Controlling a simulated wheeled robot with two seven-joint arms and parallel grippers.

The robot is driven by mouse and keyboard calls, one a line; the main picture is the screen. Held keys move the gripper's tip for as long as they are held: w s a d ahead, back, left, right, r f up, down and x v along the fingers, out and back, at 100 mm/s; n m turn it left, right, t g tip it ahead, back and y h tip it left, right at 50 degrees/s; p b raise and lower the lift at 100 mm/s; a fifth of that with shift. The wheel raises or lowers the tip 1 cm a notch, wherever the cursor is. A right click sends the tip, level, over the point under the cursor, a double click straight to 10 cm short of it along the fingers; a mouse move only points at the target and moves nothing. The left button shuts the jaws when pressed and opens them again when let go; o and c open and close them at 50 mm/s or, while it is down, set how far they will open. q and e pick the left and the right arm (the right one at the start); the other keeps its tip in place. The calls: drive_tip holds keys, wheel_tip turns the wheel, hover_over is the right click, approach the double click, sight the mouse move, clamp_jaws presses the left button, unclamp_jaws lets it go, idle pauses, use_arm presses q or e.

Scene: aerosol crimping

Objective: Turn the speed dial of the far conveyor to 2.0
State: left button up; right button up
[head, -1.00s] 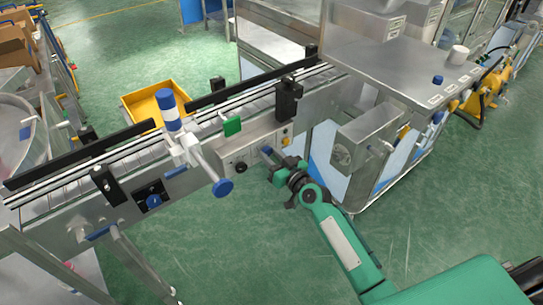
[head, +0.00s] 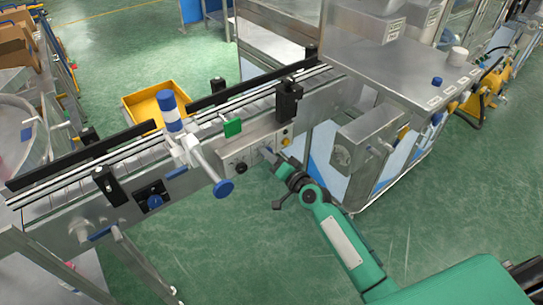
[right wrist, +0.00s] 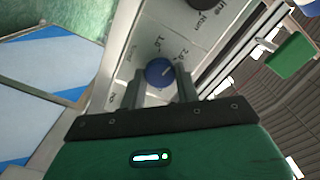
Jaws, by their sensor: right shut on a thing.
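The speed dial is a round blue knob (right wrist: 159,72) on a light metal panel, between the two grey fingers of my right gripper (right wrist: 168,88) in the right wrist view. The fingers are shut on its sides. A pale pointer line on the knob points to the upper right, toward a printed mark that looks like 2.0; the small print is hard to read. In the head view my right gripper (head: 269,155) reaches the right end of the conveyor's control box (head: 243,150); its fingers hide the dial there. My left gripper is not in view.
A black knob (head: 241,168) sits on the same box, left of my gripper. A blue-ended handle (head: 223,188) juts out from the conveyor (head: 140,158). A steel cabinet (head: 358,143) stands close on the right. The green floor in front is clear.

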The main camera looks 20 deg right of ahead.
drive_tip(key=m, duration=0.3)
drive_tip(key=shift+m, duration=0.3)
idle(0.5)
drive_tip(key=o, duration=1)
